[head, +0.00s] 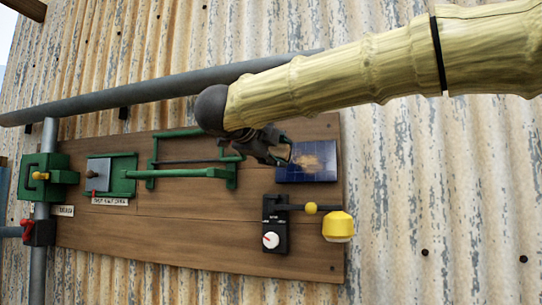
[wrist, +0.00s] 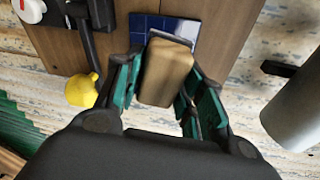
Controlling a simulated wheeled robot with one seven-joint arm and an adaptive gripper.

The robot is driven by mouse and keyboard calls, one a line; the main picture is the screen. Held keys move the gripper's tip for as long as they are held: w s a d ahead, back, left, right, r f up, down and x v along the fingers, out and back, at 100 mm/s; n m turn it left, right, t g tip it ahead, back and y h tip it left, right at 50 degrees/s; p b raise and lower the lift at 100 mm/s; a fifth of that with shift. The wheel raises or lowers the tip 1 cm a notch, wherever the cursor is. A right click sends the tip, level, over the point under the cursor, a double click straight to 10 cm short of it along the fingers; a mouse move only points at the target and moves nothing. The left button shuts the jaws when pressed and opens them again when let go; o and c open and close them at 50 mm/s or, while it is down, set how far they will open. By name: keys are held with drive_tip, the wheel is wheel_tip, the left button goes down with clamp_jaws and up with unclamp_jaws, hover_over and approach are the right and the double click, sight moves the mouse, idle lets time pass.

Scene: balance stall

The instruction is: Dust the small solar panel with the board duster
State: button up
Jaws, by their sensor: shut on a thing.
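The small solar panel (head: 324,172) is a dark blue gridded square on the right of the wooden board, with a brownish dusty patch in its middle. In the wrist view the panel (wrist: 188,30) shows beyond the held block. My gripper (head: 278,148) is at the panel's left edge in the head view. In the wrist view my gripper (wrist: 162,88) is shut on the board duster (wrist: 165,74), a tan block with a greyish far edge. The duster overlaps the panel there; I cannot tell whether they touch. The duster is not clearly visible in the head view.
Below the panel are a black dial box (head: 275,238) and a yellow knob (head: 338,226) on a lever. Green brackets and a bar (head: 185,173) lie left of my gripper. A grey pipe (head: 130,96) crosses above the board. Bare corrugated wall (head: 440,200) lies to the right.

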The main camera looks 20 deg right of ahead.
drive_tip(key=shift+s+d+r, duration=0.1)
drive_tip(key=shift+d, duration=0.25)
drive_tip(key=w+d+f+p, duration=0.1)
drive_tip(key=w+d, duration=0.1)
drive_tip(key=w, duration=0.4)
drive_tip(key=shift+d+f, duration=0.3)
drive_tip(key=shift+d, duration=0.05)
drive_tip(key=shift+s, duration=0.1)
drive_tip(key=shift+d, duration=0.1)
drive_tip(key=shift+w+d, duration=0.1)
drive_tip(key=shift+w, duration=0.25)
drive_tip(key=shift+w+d+f, duration=0.1)
drive_tip(key=shift+w+d, duration=0.2)
idle(0.5)
